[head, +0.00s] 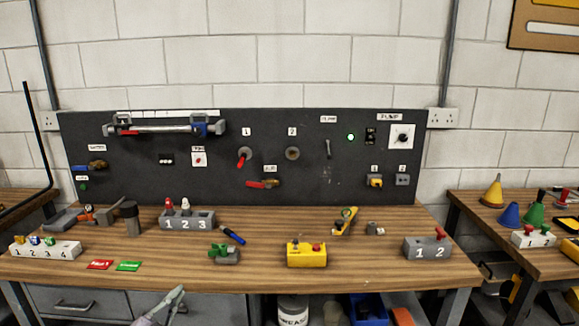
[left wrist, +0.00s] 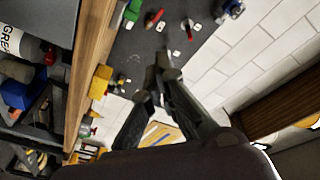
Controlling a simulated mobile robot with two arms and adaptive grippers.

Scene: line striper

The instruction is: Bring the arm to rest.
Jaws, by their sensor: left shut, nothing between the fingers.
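My left gripper (head: 176,294) shows at the bottom edge of the head view, in front of the bench's front edge and below the tabletop. It is shut and empty. In the left wrist view its dark fingers (left wrist: 163,65) meet at their tips, with nothing between them. Most of the left arm is outside the head view. My right gripper is not in view.
The wooden bench (head: 380,273) carries a grey 1-2-3 block (head: 187,222), a yellow box (head: 306,254) and a grey 1-2 block (head: 427,248). A black panel (head: 330,190) stands behind. Drawers (head: 80,302) and a labelled container (head: 293,312) are below the bench.

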